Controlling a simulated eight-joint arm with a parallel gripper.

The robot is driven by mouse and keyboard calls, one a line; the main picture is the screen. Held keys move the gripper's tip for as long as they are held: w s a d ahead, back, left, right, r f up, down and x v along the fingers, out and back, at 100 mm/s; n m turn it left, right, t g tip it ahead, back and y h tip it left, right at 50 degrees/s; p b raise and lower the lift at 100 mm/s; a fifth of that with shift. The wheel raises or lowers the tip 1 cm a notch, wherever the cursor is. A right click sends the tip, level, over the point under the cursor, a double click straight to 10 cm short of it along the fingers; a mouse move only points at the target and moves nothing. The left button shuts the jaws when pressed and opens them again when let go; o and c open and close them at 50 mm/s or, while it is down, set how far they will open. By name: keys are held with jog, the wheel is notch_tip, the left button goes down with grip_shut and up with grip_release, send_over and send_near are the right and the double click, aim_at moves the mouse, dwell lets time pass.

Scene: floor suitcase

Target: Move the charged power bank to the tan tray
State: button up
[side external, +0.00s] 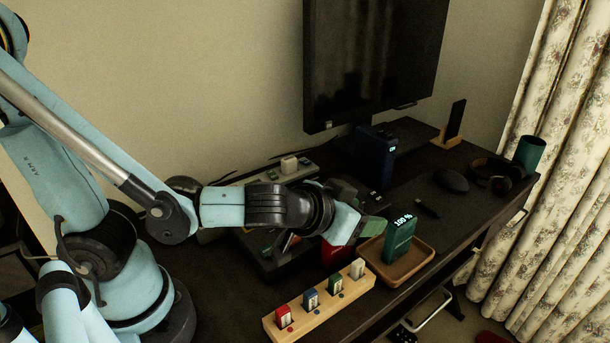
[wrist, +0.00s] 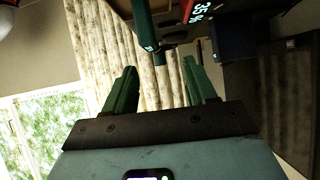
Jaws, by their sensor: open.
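A green power bank (side external: 399,241) with a lit "100 %" readout stands upright in the tan tray (side external: 418,266), in the side view. My gripper (side external: 361,209) is just left of it, with its green fingers apart and nothing held between them. In the wrist view my gripper's fingers (wrist: 158,86) are spread. A green upright shape (wrist: 143,28), probably the same power bank, shows beyond them at the top. A red power bank (wrist: 188,11) reads about 35 %. In the side view the red one (side external: 335,255) is partly hidden behind my gripper.
A wooden block (side external: 318,300) with several small coloured items stands at the desk's front. A blue power bank (side external: 372,160) stands behind, near the monitor (side external: 375,60). Headphones (side external: 495,175), a dark mouse-like object (side external: 451,181) and a teal cup (side external: 529,155) are at right.

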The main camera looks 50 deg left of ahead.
jog(key=s+a+r+g, duration=0.1)
jog(key=s+a+g, duration=0.3)
jog(key=a, duration=0.7)
jog(key=shift+s+a+g, duration=0.15)
jog(key=shift+s+g, duration=0.15)
jog(key=shift+s, duration=0.5)
jog(key=shift+r, duration=0.1)
